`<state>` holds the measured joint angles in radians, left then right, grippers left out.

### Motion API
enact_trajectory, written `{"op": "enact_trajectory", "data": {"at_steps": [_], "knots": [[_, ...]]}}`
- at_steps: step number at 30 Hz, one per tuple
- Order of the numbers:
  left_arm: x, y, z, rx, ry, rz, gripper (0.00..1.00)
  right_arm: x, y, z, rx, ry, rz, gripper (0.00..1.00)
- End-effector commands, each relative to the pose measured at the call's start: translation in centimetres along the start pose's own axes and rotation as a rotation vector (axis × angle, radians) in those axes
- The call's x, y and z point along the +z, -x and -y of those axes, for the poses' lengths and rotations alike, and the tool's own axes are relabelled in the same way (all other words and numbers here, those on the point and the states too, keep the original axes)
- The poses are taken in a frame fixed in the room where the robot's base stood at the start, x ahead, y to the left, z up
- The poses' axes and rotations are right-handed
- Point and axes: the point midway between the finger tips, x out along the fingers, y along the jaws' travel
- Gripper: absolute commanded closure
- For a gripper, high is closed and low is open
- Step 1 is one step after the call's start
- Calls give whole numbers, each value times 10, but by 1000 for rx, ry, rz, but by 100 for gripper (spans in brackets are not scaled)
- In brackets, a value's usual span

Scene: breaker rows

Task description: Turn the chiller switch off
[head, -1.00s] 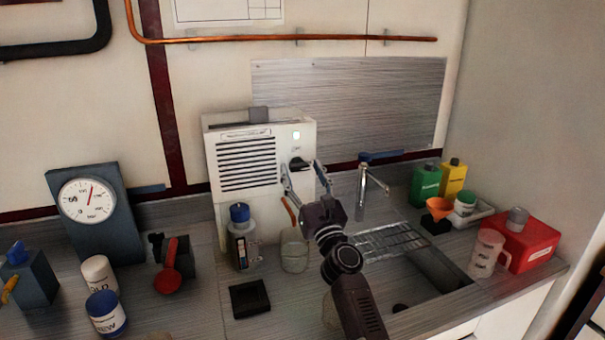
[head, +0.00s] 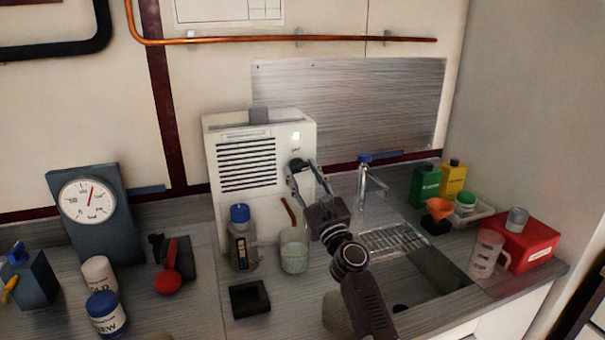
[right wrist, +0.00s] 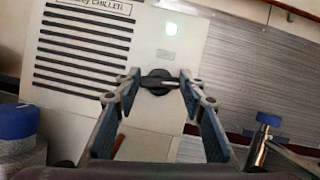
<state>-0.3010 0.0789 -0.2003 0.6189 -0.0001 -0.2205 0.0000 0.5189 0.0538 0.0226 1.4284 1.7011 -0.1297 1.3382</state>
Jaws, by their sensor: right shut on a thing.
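The white chiller (head: 214,160) stands against the back wall, with dark vent slots on its front. It also shows in the right wrist view (right wrist: 75,105), with a label partly reading "CHILLER". Its black switch knob (head: 298,163) sits right of the slots, under a small lit lamp (head: 296,135). My right gripper (head: 303,169) is shut on the knob, one finger on each side in the right wrist view (right wrist: 159,80). The knob's marks are too small to read. My left gripper is out of view.
A blue-capped bottle (head: 242,240) and a glass beaker (head: 294,255) stand in front of the chiller. A tap (head: 362,190) and a sink (head: 440,270) are to the right. A dial gauge (head: 90,202) and jars are at the left.

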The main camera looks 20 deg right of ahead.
Motion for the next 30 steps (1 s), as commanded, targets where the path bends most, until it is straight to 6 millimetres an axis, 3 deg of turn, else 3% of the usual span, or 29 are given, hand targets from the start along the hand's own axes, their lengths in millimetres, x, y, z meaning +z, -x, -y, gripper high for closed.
{"op": "enact_trajectory", "data": {"at_steps": [30], "knots": [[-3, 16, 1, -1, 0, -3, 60, 2, -1, 3, 369, 888, -1, 87]]}}
